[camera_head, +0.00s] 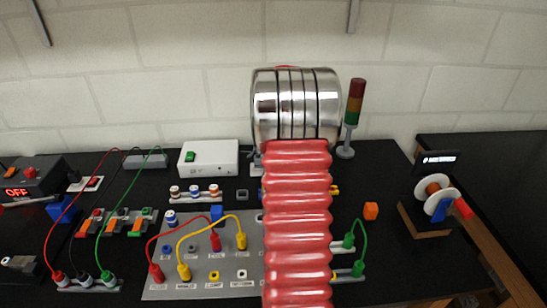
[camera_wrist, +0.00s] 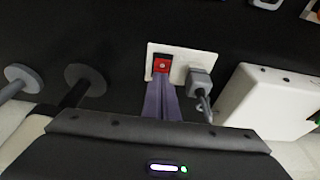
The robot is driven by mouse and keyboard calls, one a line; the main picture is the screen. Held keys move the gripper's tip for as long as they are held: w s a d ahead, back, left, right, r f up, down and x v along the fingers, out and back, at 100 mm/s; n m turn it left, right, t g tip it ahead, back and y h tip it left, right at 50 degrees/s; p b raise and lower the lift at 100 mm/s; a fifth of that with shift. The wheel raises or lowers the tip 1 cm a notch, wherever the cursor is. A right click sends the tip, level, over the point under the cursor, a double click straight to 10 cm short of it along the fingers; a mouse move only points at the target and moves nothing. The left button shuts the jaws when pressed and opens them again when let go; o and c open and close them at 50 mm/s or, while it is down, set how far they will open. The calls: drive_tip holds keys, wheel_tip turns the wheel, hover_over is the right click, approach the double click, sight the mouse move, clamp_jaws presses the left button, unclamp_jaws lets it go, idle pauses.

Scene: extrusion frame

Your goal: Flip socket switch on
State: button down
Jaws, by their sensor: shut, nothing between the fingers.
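The white socket plate (camera_wrist: 154,51) lies on the black bench in the wrist view. Its red rocker switch (camera_wrist: 162,65) is on the left half, and a grey plug (camera_wrist: 200,79) with a cable sits in the right half. My gripper (camera_wrist: 161,82) is shut and empty, its fingertips right at the near edge of the red switch. I cannot tell whether they touch it or which way the rocker is tilted. In the head view my arm hides my gripper and most of the socket.
A white box (camera_wrist: 262,103) stands close to the plug; the head view shows its green switch (camera_head: 190,156). A light tower (camera_head: 353,105) stands right of my arm. Cables arch over the left bench. Another socket with a red switch (camera_head: 93,182) is at far left.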

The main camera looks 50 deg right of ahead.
drive_tip(key=shift+s+a, duration=0.55)
drive_tip(key=shift+a, duration=0.1)
drive_tip(key=shift+r, duration=0.1)
drive_tip(key=v, duration=1.3)
drive_tip(key=shift+a+r, duration=0.2)
drive_tip(key=shift+r, duration=0.1)
drive_tip(key=shift+s+d, duration=0.1)
drive_tip(key=shift+s, duration=0.1)
drive_tip(key=shift+w+d+r, duration=0.1)
drive_tip(key=shift+w+d, duration=0.4)
